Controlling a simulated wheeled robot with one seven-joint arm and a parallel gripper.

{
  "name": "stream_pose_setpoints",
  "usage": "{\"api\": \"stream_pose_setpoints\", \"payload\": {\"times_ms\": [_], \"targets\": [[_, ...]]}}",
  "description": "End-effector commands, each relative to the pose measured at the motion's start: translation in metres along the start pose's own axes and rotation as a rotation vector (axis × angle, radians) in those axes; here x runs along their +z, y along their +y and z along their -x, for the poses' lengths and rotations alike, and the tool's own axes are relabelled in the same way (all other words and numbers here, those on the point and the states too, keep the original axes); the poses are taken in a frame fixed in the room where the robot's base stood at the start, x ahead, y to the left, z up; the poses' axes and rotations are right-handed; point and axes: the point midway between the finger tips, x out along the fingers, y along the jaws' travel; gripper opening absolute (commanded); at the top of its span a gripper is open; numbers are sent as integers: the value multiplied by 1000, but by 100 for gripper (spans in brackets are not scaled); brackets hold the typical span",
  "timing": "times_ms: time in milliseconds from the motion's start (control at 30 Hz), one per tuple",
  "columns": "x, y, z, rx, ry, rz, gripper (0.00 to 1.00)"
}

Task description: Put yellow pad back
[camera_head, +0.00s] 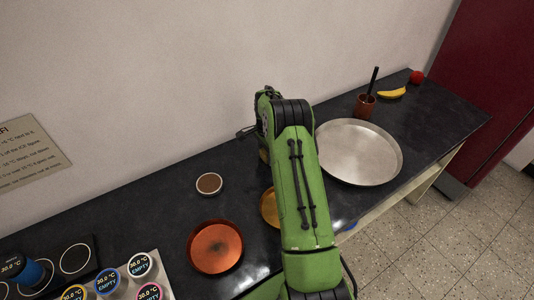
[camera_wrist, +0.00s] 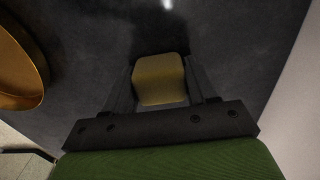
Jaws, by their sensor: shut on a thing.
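The yellow pad (camera_wrist: 158,82) is a small dull-yellow block with rounded edges. In the wrist view it sits between the two dark fingers of my gripper (camera_wrist: 159,62), which is shut on it. The dark counter lies behind the pad; whether the pad touches it I cannot tell. In the head view my green arm hides most of the gripper and the pad. A black mat with white rings (camera_head: 75,258) lies at the counter's left end, with a blue-sided tumbler (camera_head: 32,272) at its left.
A brass dish (camera_head: 269,208) is partly behind my arm; it shows in the wrist view (camera_wrist: 18,75). A copper dish (camera_head: 215,258), brown-filled cup (camera_head: 209,184) and labelled tumblers (camera_head: 108,281) stand left. A steel tray (camera_head: 360,152), utensil cup (camera_head: 365,106), banana (camera_head: 392,93) and red fruit (camera_head: 416,77) are right.

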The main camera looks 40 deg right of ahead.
Motion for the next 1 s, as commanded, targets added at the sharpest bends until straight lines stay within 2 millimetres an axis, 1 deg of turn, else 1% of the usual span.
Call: {"api": "stream_pose_setpoints", "payload": {"times_ms": [67,100,267,533,633,667,767,800,900,1000], "targets": [[0,0,-4,0,0,0,24],[0,0,-4,0,0,0,58],[0,0,-3,0,0,1,82],[0,0,-2,0,0,1,82],[0,-1,9,-3,1,1,82],[0,-1,15,-3,2,1,82],[0,-1,41,-4,2,0,82],[0,-1,54,-5,3,0,82],[0,-1,81,-5,2,0,82],[0,-1,103,-3,1,1,82]]}}
